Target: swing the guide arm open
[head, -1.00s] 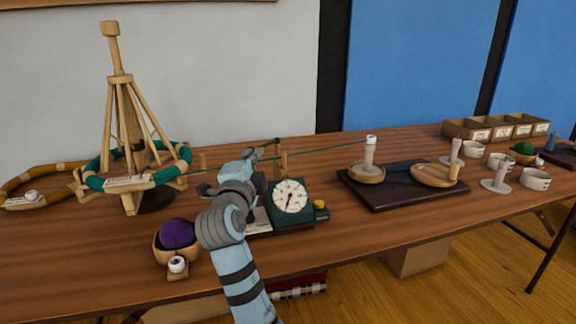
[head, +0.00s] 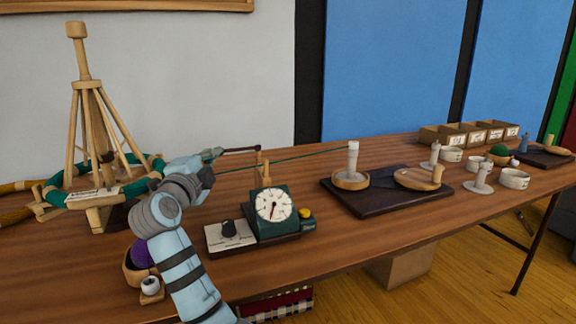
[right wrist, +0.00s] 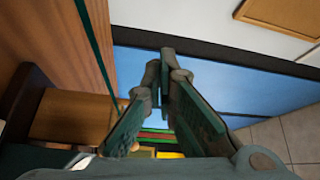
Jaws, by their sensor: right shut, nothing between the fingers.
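The guide arm (head: 242,150) is a thin dark bar beside the top of a short wooden post (head: 262,172), behind the green counter with its white dial (head: 273,204). It reaches left from the post toward my right gripper. My right gripper (head: 214,154) is shut and empty, close to the bar's left end; I cannot tell whether they touch. In the right wrist view, the shut fingers (right wrist: 166,66) hold nothing. Green yarn (head: 305,157) runs past the post to the white spool post (head: 352,158). My left gripper is not in view.
The wooden swift (head: 76,110) with green yarn stands at left, near my arm. A purple ball (head: 141,254) sits in a bowl, partly behind my arm. A dark board (head: 375,206) with wooden dishes lies to the right. Open table lies in front of it.

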